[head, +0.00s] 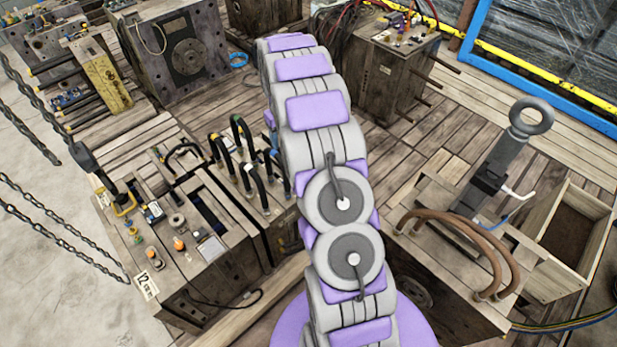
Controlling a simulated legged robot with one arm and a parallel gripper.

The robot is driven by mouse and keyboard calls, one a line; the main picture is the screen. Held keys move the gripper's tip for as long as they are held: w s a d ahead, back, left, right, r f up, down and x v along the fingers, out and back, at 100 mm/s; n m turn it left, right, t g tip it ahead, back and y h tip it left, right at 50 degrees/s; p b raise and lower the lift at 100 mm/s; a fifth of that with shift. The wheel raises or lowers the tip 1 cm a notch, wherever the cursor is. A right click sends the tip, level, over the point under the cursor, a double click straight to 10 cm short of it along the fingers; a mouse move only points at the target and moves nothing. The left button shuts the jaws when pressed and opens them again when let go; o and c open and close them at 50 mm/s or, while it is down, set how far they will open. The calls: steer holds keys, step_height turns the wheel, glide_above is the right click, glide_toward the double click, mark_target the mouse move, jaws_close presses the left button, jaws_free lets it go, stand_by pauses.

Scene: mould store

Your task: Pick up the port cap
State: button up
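I cannot tell for certain which thing is the port cap. A small orange cap-like piece (179,243) stands on top of the mould block (215,270) at the left, among other small parts. A second small orange piece (152,252) is close to it on its left. My arm rises through the middle of the head view and bends away at the top. My gripper does not show; the arm's own links hide whatever lies behind them.
Chains (60,235) hang at the left. Black hoses (250,155) arch above the middle block. At the right are a lifting eye (531,117), brown hoses (470,240) and an open wooden box (572,240). Plank decking (400,135) is partly bare behind.

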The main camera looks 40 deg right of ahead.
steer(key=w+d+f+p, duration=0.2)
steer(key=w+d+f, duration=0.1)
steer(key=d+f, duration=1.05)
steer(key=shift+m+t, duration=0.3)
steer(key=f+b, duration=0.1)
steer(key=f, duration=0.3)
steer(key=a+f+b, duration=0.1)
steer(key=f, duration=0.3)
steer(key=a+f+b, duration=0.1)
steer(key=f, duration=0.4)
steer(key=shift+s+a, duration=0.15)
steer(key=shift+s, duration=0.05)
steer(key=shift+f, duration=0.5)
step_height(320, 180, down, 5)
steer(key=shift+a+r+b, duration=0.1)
steer(key=shift+b, duration=0.9)
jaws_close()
